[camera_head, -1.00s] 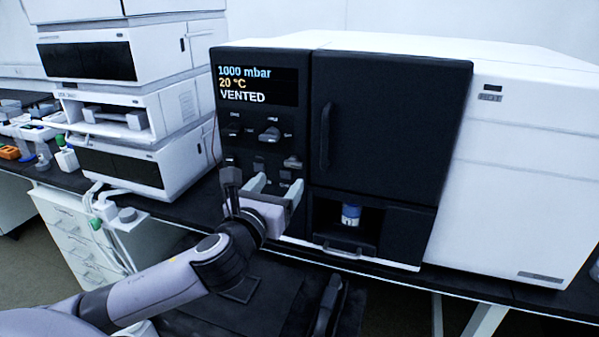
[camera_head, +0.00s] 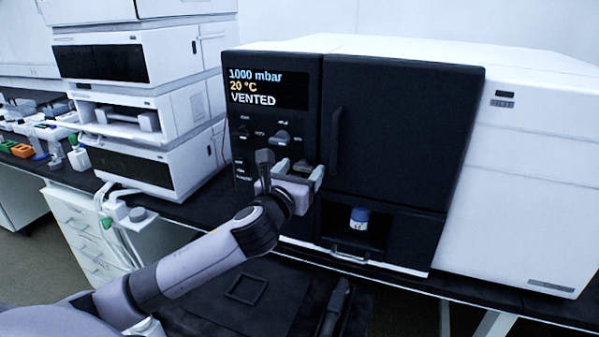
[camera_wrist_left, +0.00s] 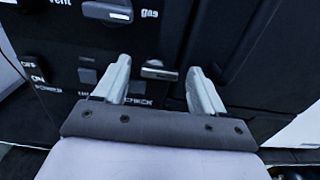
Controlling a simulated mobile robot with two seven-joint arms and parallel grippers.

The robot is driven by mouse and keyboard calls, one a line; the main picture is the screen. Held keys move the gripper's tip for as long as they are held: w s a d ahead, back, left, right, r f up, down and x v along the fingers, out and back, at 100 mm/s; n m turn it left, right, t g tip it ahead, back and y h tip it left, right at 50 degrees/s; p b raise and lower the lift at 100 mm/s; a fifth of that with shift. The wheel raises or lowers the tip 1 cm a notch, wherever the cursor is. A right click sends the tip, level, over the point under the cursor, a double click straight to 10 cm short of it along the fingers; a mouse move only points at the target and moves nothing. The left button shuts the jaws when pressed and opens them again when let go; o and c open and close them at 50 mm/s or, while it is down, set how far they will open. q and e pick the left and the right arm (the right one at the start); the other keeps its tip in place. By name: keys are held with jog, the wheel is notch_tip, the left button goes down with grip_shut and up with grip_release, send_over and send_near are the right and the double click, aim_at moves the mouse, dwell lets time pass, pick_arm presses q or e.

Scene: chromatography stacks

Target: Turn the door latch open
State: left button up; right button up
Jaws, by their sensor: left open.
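The black instrument door (camera_head: 410,130) is shut, with a vertical handle (camera_head: 336,140) on its left side. Left of it is a control panel (camera_head: 240,125) with several knobs and buttons. My left gripper (camera_head: 300,168) is open in front of the panel's lower right part. In the left wrist view, a small grey knob, which looks like the latch (camera_wrist_left: 159,73), lies between and just beyond the fingertips of my left gripper (camera_wrist_left: 160,75). It lies level, apart from both fingers. Lettering below it is partly hidden by the gripper. My right gripper is not in view.
The display (camera_head: 267,88) reads 1000 mbar, 20 °C, VENTED. Another knob (camera_wrist_left: 108,12) sits above left of the gripper in the wrist view. A blue-capped vial (camera_head: 358,219) stands in the recess below the door. Stacked white modules (camera_head: 150,110) stand at left.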

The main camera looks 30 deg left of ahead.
pick_arm(q)
jog(key=c, duration=1.1)
jog(key=shift+o, duration=0.2)
jog(key=shift+n, duration=0.3)
jog(key=n+p, duration=0.2)
jog(key=n, duration=0.1)
jog(key=shift+r+n, duration=0.2)
jog(key=shift+n, duration=0.1)
jog(key=n+p, duration=0.1)
jog(key=n, duration=0.3)
jog(key=shift+a+p, duration=0.1)
jog(key=shift+p, duration=0.2)
jog(key=n+p, duration=0.1)
jog(key=n, duration=0.4)
jog(key=shift+a, duration=0.15)
jog(key=n, duration=0.4)
jog(key=shift+s+a+n+p, duration=0.1)
jog(key=shift+n+p, duration=0.3)
jog(key=o, duration=1.1)
jog(key=shift+c, duration=0.2)
